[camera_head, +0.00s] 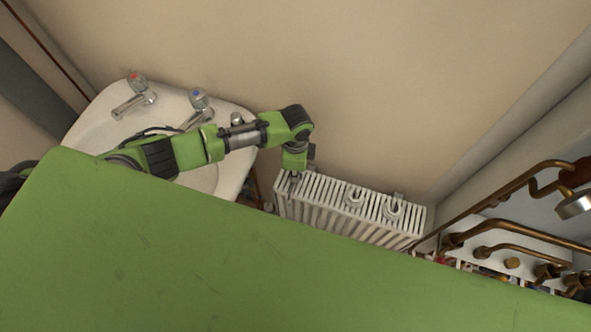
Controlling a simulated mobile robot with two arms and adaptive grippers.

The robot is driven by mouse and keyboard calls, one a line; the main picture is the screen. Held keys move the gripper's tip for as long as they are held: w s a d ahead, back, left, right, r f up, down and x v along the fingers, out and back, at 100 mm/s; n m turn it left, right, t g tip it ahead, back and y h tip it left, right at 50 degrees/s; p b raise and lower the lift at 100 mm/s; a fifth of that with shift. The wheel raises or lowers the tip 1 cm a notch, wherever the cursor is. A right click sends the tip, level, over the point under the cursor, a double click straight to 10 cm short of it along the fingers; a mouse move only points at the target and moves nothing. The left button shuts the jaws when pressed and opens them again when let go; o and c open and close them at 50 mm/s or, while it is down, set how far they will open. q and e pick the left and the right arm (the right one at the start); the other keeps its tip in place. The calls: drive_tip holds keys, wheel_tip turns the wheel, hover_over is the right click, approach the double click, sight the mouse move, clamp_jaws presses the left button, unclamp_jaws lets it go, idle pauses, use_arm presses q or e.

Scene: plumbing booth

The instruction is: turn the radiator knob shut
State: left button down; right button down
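The white ribbed radiator (333,208) stands against the wall right of the middle. My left arm reaches in from the left across the sink and bends down at the radiator's left end. My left gripper (291,181) points down there, small and dark against the ribs; whether its fingers are open or shut does not show. A small pale piece (268,207) sits low beside the radiator's left end; I cannot tell if it is the knob. No knob shows clearly, and the radiator's lower part is hidden. My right gripper is not in view.
A white sink (233,171) with a red-marked tap (135,92) and a blue-marked tap (197,103) lies under my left arm. Copper pipes (520,184) run at the right. The wall above is bare.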

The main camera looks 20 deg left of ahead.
use_arm(q)
drive_tip(key=shift+m, duration=1.2)
drive_tip(key=c, duration=2.1)
unclamp_jaws()
wheel_tip(320, 180, up, 12)
